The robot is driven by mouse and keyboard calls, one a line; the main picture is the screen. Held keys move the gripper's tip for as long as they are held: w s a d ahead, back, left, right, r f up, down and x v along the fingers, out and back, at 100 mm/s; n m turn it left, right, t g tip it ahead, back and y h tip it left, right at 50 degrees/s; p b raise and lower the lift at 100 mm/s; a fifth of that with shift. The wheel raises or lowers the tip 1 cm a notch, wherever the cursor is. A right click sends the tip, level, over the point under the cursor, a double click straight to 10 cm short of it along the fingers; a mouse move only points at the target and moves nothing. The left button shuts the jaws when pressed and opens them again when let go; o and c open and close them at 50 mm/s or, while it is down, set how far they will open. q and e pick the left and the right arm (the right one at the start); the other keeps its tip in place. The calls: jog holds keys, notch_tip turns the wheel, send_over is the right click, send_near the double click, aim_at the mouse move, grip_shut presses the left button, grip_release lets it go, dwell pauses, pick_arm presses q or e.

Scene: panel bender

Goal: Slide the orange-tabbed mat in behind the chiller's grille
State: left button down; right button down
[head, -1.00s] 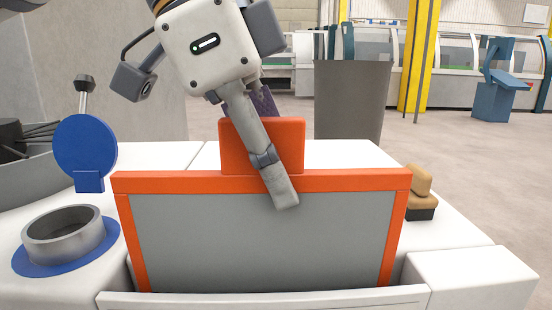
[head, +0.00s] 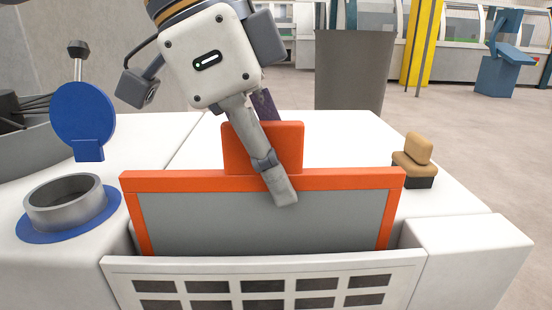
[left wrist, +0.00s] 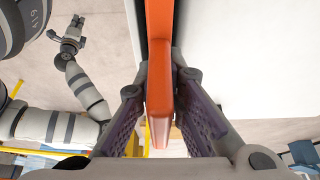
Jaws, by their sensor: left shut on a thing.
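The mat (head: 268,222) is a grey sheet with an orange frame and an orange tab (head: 235,150) on top. It stands upright, its lower part hidden behind the chiller's white slotted grille (head: 265,268). My left gripper (head: 270,150) is shut on the tab from above, one finger in front and the other mostly hidden behind. The left wrist view shows the tab edge-on (left wrist: 158,75) between both fingers. A small gripper at the end of an arm, seemingly my right one (left wrist: 72,35), shows at upper left there; its jaws are too small to read.
A metal ring on a blue disc (head: 68,205) and a blue round plate (head: 82,118) stand at left. A brush-like tan block (head: 415,160) sits on the white top at right. A grey bin (head: 352,70) stands behind. The white top behind the mat is mostly clear.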

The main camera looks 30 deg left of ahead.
pick_arm(q)
jog(key=shift+f, duration=1.05)
jog(key=c, duration=1.6)
grip_release()
jog(key=v, duration=1.2)
